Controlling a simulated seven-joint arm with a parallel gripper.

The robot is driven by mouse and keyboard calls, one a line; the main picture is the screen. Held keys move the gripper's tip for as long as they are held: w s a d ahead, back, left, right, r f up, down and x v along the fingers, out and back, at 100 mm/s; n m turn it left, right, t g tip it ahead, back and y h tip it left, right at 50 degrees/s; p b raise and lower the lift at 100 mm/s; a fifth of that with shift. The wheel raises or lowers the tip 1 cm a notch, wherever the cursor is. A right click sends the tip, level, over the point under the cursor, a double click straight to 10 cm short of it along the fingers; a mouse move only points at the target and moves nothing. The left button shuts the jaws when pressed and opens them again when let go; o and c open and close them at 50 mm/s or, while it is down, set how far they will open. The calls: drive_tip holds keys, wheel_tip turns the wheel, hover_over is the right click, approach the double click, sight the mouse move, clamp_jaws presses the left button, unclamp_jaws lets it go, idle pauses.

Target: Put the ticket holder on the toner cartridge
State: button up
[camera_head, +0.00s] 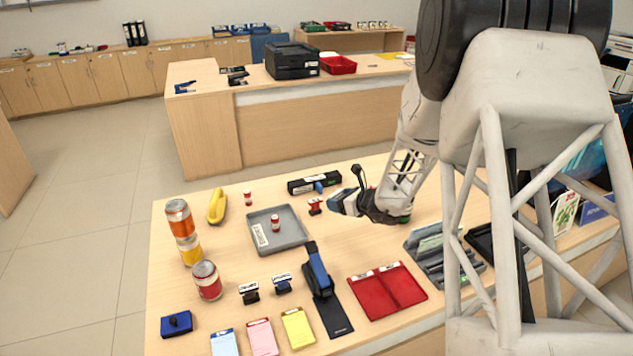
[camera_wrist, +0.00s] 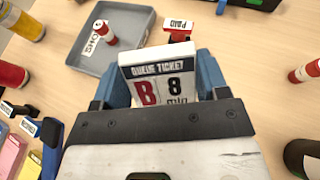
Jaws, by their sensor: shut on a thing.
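My gripper (camera_head: 338,204) is above the middle of the counter; its blue fingers (camera_wrist: 162,78) are shut on the ticket holder (camera_wrist: 160,72). The holder is a small white block with a dark "QUEUE TICKET" band, a red B and a black 8. Its lower part is hidden by the gripper. A long black box, which looks like the toner cartridge (camera_head: 303,186), lies beyond the gripper at the counter's back, with a small blue thing at its front. Only its edge (camera_wrist: 262,4) shows at the top of the wrist view. The holder is apart from it.
A grey tray (camera_head: 290,240) with a small red-and-white roll (camera_head: 275,223) lies left. Cans, stamps, a stapler (camera_head: 318,272) and a red folder (camera_head: 388,290) are nearer.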

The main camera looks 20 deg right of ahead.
drive_tip(key=w+f+n+g+y, duration=0.2)
drive_tip(key=w+n+y, duration=0.1)
drive_tip(key=w, duration=0.8)
drive_tip(key=shift+w+a+n+y, duration=0.2)
drive_tip(key=shift+a+n+y, duration=0.1)
drive_tip(key=shift+a, duration=0.15)
drive_tip(key=shift+w, duration=0.1)
hover_over(317, 180)
drive_tip(key=shift+f, duration=0.8)
idle(0.4)
drive_tip(key=shift+f, duration=1.75)
drive_tip(key=shift+f+g, duration=0.15)
drive_tip(key=shift+g, duration=0.15)
drive_tip(key=o, duration=0.9)
